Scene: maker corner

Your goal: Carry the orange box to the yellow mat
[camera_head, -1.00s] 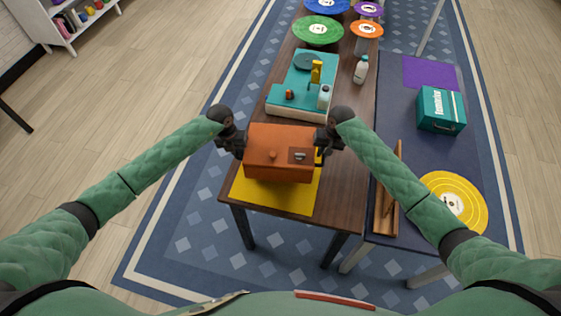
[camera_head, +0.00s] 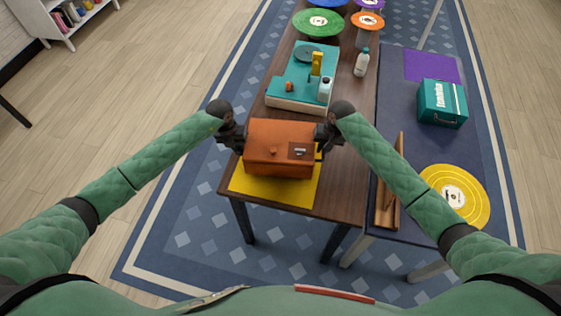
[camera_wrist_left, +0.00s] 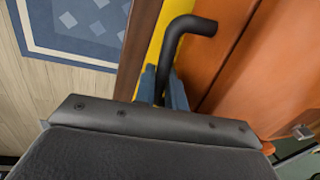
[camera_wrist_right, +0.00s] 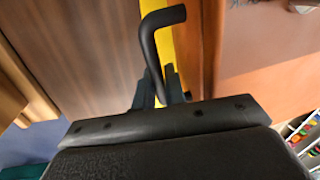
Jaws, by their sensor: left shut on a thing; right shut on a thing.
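The orange box (camera_head: 280,148) is in the head view, upright, over the yellow mat (camera_head: 262,188) at the near end of the brown table. I cannot tell whether its base touches the mat. My left gripper (camera_head: 239,140) is shut on the dark handle (camera_wrist_left: 180,45) at the box's left side. My right gripper (camera_head: 322,139) is shut on the handle (camera_wrist_right: 150,40) at its right side. The far part of the mat is hidden under and behind the box. The box's orange side fills the right of the left wrist view (camera_wrist_left: 265,75).
A teal-topped unit (camera_head: 300,80) stands behind the box, with a bottle (camera_head: 361,62) to its right. The dark side table (camera_head: 400,100) holds a teal case (camera_head: 442,103), a wooden rack (camera_head: 388,190) and a yellow disc (camera_head: 454,195). Coloured discs lie at the far end.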

